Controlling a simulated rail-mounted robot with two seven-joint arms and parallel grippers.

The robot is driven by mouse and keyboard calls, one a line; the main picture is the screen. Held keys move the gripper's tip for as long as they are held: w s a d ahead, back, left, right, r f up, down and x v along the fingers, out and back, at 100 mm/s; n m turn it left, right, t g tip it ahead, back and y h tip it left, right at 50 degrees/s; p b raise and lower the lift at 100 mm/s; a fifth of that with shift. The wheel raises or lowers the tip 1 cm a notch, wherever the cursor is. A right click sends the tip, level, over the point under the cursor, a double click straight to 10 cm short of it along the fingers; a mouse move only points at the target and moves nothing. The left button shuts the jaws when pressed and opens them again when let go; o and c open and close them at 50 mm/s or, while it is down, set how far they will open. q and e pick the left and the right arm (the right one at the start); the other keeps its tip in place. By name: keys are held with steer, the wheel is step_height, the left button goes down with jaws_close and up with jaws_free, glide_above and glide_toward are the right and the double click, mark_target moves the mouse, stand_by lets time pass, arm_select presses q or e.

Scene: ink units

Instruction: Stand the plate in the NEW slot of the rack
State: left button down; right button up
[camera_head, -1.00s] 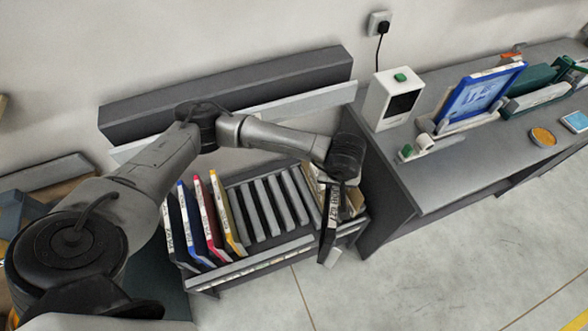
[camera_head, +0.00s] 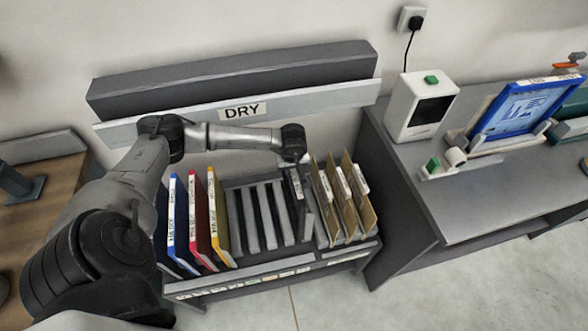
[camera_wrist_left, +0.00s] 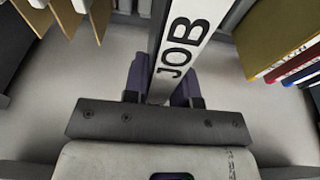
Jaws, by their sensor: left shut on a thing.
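The plate (camera_head: 295,190) is dark with a white edge; the edge reads JOB in the left wrist view (camera_wrist_left: 182,45). My left gripper (camera_head: 300,160) is shut on its upper edge; the fingers show on either side of it in the wrist view (camera_wrist_left: 165,88). The plate hangs roughly upright at the right part of the rack (camera_head: 240,279), just left of the tan boards. Whether its lower edge is inside a slot or above it, I cannot tell. The slot labels along the rack's front are too small to read, so I cannot pick out NEW. My right gripper is out of view.
Blue (camera_head: 178,215), red (camera_head: 202,220) and yellow (camera_head: 220,220) framed plates stand at the rack's left. Several empty slots (camera_head: 258,215) lie in the middle. Tan boards (camera_head: 342,205) stand close at the right. A rail marked DRY (camera_head: 243,111) runs behind. A bench (camera_head: 480,200) stands at right.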

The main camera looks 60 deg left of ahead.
arm_select(q)
steer(key=shift+a+f+b, duration=0.1)
steer(key=shift+f+b, duration=0.4)
steer(key=shift+f, duration=0.4)
steer(key=shift+f+b, duration=4.45)
steer(key=shift+f, duration=1.35)
steer(key=shift+f+b, duration=0.4)
steer(key=c, duration=0.8)
jaws_free()
steer(key=shift+c, duration=0.2)
